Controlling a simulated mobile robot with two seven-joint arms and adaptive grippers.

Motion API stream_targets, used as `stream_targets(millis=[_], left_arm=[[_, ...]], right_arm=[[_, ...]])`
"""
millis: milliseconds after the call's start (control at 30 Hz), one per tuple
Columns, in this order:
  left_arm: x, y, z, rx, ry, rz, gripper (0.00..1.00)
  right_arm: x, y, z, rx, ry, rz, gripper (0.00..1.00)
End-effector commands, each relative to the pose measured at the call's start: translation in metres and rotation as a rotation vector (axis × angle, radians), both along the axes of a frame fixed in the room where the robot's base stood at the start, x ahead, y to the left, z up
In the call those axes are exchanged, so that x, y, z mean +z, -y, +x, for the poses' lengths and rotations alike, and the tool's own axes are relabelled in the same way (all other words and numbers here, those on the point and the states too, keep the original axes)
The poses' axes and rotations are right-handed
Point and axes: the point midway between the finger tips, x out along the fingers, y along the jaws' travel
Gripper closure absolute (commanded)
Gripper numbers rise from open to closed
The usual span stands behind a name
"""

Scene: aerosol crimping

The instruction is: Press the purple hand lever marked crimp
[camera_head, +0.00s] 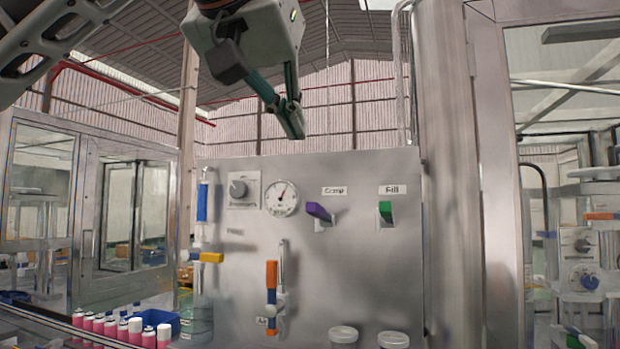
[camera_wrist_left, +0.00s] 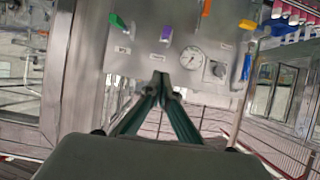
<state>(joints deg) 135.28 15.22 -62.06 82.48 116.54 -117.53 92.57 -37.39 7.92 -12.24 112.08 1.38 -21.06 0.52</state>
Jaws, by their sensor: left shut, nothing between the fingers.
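The purple hand lever (camera_head: 318,211) sticks out of the grey metal panel (camera_head: 345,270), just under a label that reads roughly "Crimp". It also shows in the left wrist view (camera_wrist_left: 166,34), where the panel appears upside down. My left gripper (camera_head: 294,134) is shut and empty, with its green fingers pointing down. In the head view its fingertips appear above the panel's top edge, above and slightly left of the lever. In the wrist view the fingertips (camera_wrist_left: 161,76) appear apart from the lever. My right gripper is out of view.
A green lever (camera_head: 386,210) marked "Fill" sits right of the purple one. A round gauge (camera_head: 281,199) and a dark knob (camera_head: 238,188) are to its left. An orange-handled valve (camera_head: 271,275) is below. Pink cans (camera_head: 110,327) stand at lower left.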

Motion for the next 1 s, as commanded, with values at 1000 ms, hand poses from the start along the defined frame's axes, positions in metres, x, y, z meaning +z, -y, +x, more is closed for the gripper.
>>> stream_targets(millis=[1000], left_arm=[[-0.082, 0.025, 0.078, -0.001, -0.001, 0.000, 1.00]], right_arm=[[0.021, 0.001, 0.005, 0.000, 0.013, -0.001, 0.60]])
